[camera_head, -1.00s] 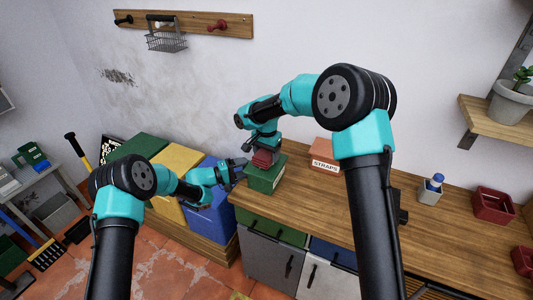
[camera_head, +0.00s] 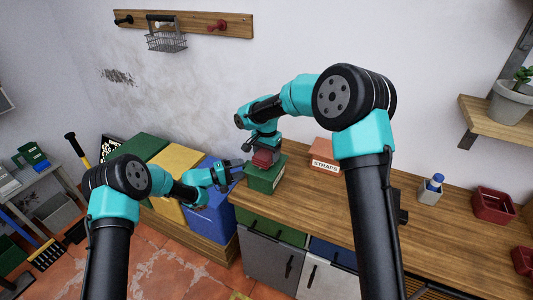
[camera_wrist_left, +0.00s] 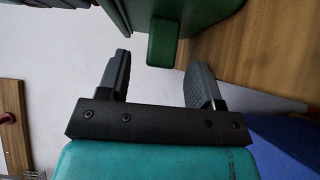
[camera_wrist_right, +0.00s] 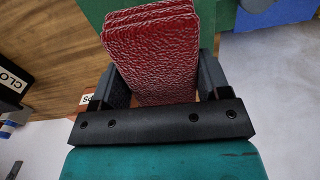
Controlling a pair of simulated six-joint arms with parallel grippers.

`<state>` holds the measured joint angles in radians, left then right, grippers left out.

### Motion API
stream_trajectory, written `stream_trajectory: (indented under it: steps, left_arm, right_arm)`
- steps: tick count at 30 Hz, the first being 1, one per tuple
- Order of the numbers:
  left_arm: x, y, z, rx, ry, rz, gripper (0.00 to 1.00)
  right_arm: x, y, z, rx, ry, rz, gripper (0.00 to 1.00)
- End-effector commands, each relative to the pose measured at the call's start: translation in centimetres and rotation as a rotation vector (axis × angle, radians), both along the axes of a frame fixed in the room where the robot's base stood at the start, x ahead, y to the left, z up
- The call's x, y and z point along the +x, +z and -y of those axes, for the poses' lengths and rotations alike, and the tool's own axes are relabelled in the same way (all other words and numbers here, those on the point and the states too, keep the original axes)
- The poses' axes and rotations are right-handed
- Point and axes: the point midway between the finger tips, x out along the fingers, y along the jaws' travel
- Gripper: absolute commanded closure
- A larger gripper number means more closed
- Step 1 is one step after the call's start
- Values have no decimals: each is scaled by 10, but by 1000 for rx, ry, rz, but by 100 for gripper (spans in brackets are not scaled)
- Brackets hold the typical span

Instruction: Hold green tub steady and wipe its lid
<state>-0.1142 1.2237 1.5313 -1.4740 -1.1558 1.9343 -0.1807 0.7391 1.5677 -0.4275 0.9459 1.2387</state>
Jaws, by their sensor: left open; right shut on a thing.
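The green tub (camera_head: 262,181) stands at the left end of the wooden bench. My right gripper (camera_head: 264,150) is above it, shut on a folded red cloth (camera_wrist_right: 152,50), which is at the lid in the head view; whether it presses on the lid I cannot tell. My left gripper (camera_head: 238,170) is open just left of the tub. In the left wrist view, a green block-shaped handle (camera_wrist_left: 163,42) on the tub's side lies just ahead of the open fingers, apart from them. Much of the lid is hidden by the cloth and right gripper.
A salmon box labelled STRAPS (camera_head: 324,155) stands right of the tub. Farther right are a small holder with a blue-capped bottle (camera_head: 436,182) and a red bin (camera_head: 494,203). Yellow (camera_head: 176,165) and blue (camera_head: 213,215) bins stand left of the bench. The middle of the bench is mostly clear.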

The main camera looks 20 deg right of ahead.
Motion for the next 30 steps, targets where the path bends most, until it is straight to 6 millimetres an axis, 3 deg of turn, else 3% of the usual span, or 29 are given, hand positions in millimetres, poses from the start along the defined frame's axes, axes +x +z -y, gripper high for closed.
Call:
stream_trajectory:
  steps: [22, 30]
  left_arm:
    - [2, 0, 17, 0, 0, 0, 40]
    - [2, 0, 17, 0, 0, 0, 64]
  right_arm:
    - [0, 0, 0, 0, 0, 0, 49]
    - [0, 0, 0, 0, 0, 0, 49]
